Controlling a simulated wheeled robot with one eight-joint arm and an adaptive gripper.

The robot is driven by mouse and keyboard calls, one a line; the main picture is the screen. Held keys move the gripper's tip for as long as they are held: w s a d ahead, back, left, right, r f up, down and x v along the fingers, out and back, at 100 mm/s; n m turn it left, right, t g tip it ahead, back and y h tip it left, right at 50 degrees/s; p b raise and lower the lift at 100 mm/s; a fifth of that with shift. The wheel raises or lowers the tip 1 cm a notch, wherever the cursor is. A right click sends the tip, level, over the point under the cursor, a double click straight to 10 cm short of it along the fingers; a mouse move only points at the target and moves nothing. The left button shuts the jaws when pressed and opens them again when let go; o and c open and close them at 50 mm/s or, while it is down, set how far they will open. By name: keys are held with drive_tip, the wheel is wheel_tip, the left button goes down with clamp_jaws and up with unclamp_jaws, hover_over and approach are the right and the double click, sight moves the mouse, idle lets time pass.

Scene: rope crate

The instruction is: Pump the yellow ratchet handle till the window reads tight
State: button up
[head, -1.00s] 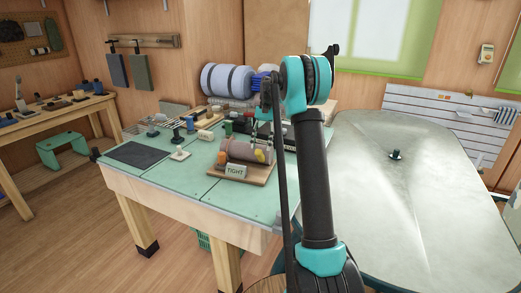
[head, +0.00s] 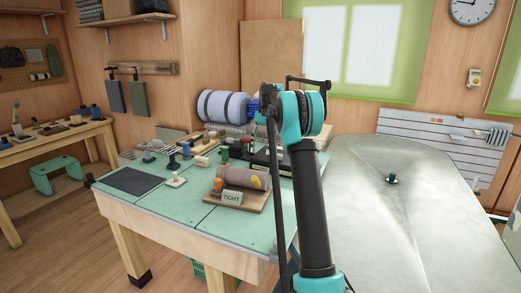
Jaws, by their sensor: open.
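The ratchet unit stands on a wooden board (head: 235,203) on the green workbench. Its yellow handle (head: 256,183) shows at the right front of a brownish-grey drum (head: 247,177). The window (head: 231,197) at the front reads TIGHT. An orange knob (head: 217,185) is at its left end. My arm rises just right of the unit, with its black and teal joint above and behind. I cannot make out my gripper's fingers; nothing of mine is seen touching the handle.
The green workbench (head: 165,210) also bears a dark mat (head: 134,181), several small fittings and a green mug (head: 224,153). Blue-grey rolls (head: 222,106) lie behind. A large pale surface (head: 385,235) is on the right. Floor on the left is clear.

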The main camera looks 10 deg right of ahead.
idle(0.3)
wheel_tip(320, 180, up, 3)
drive_tip(key=t+h, duration=0.3)
drive_tip(key=t, duration=0.2)
hover_over(256, 186)
wheel_tip(256, 186, down, 18)
drive_tip(key=shift+s+a+r, duration=0.1)
drive_tip(key=shift+s+r, duration=0.05)
drive_tip(key=shift+c, duration=0.6)
clamp_jaws()
